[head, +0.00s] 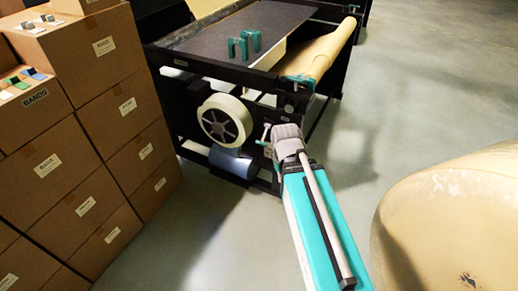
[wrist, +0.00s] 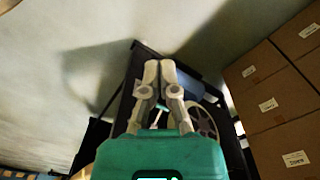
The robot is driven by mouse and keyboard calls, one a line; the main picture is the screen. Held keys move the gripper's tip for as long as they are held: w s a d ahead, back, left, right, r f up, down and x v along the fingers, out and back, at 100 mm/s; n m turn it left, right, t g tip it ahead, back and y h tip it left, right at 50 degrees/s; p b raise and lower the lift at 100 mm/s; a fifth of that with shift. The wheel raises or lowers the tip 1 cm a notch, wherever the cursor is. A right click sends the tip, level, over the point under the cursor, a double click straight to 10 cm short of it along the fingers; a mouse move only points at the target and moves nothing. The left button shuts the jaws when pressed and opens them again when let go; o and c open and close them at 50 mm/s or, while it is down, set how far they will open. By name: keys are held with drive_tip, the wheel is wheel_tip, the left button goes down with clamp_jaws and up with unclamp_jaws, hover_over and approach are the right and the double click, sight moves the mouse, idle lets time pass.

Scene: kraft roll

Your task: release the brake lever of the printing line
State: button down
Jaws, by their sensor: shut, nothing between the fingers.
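The printing line (head: 205,62) is a black-framed machine with a dark bed, at the top middle of the head view. A small pale lever-like part (head: 266,134) shows on its side, right of a cream wheel (head: 225,121) with dark spokes; I cannot tell for sure that it is the brake lever. My gripper (head: 285,132) is at the machine's side, just right of this part, and hides what lies behind it. I cannot tell whether they touch. In the wrist view my gripper (wrist: 159,70) has its fingertips together, with nothing between them, and the wheel (wrist: 203,122) behind.
Stacked cardboard boxes (head: 93,117) stand close on the left. A kraft roll (head: 322,52) lies across the machine's right end, and teal brackets (head: 244,43) stand on the bed. A large tan roll (head: 450,225) fills the lower right. The floor (head: 420,100) beyond is clear.

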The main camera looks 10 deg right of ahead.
drive_tip(key=w+d+f+n+t+h+b, duration=0.35)
drive_tip(key=w+f+n+b, duration=0.25)
drive_tip(key=w+f+b, duration=0.5)
drive_tip(key=w+d+f+n+t+h+b, duration=0.2)
drive_tip(key=w+f+n+h+b, duration=0.25)
drive_tip(key=w+f+b, duration=0.6)
drive_tip(key=w+a+f+n+t+h+b, duration=0.1)
drive_tip(key=w+a+f+n+t+b, duration=0.3)
drive_tip(key=w+n+b, duration=0.4)
drive_tip(key=w+a+f+n+t+b, duration=0.4)
drive_tip(key=w+n+b, duration=0.4)
drive_tip(key=b, duration=1)
wheel_tip(320, 180, down, 2)
drive_tip(key=shift+w+a+f+n+h+b, duration=0.1)
drive_tip(key=shift+w+a+n+h+b, duration=0.2)
drive_tip(key=shift+a+n, duration=0.6)
